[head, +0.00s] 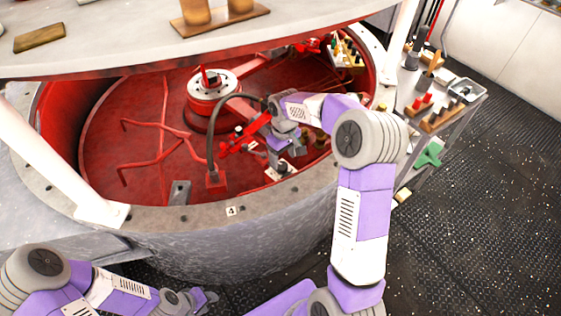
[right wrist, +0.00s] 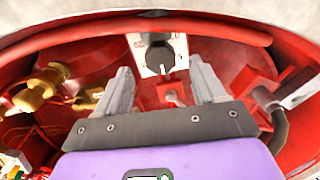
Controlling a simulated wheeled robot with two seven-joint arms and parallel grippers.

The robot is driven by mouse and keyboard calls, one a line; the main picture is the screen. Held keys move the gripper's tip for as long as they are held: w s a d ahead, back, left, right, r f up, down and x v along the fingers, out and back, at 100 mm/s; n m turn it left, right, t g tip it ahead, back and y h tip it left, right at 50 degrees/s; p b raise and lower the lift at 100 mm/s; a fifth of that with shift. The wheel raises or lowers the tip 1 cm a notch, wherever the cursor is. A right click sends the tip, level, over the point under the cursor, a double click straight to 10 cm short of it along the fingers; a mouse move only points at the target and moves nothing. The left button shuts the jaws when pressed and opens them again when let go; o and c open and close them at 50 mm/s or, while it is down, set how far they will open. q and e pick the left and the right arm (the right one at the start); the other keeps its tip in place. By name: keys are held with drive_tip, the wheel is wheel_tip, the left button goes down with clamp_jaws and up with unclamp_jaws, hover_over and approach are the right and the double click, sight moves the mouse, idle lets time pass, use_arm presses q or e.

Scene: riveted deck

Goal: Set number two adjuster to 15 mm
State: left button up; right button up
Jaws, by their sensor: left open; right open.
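A round black knob (right wrist: 160,58) on a white plate (right wrist: 180,45) sits at the top middle of the right wrist view, with a white pointer mark at its lower edge. Its number and scale are too small to read. My right gripper (right wrist: 163,88) is open, with its two fingers apart on either side below the knob and nothing between them. In the head view my right arm reaches into the red drum, and its gripper (head: 279,147) is partly hidden among red parts. My left gripper (head: 203,298) is open and empty at the lower left, outside the drum.
The drum's grey rim (head: 150,217) carries a "4" label (head: 232,211). Red branching pipes (head: 155,150), a central hub (head: 212,88) and a curved dark hose (head: 211,135) are inside. A cart with blocks (head: 440,115) stands right. A round grey tabletop overhangs the drum.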

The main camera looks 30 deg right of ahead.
sight(282, 166)
wheel_tip(282, 166, down, 4)
drive_tip(key=shift+f+b, duration=0.1)
drive_tip(key=shift+b, duration=0.35)
drive_tip(key=c, duration=1.1)
drive_tip(key=shift+o, duration=0.2)
drive_tip(key=shift+a+m, duration=0.1)
drive_tip(key=shift+m, duration=0.3)
drive_tip(key=m+p, duration=0.1)
drive_tip(key=m, duration=0.4)
drive_tip(key=shift+p, duration=0.4)
drive_tip(key=m+p, duration=0.1)
drive_tip(key=m, duration=0.5)
drive_tip(key=shift+a+p, duration=0.1)
drive_tip(key=shift+p, duration=0.25)
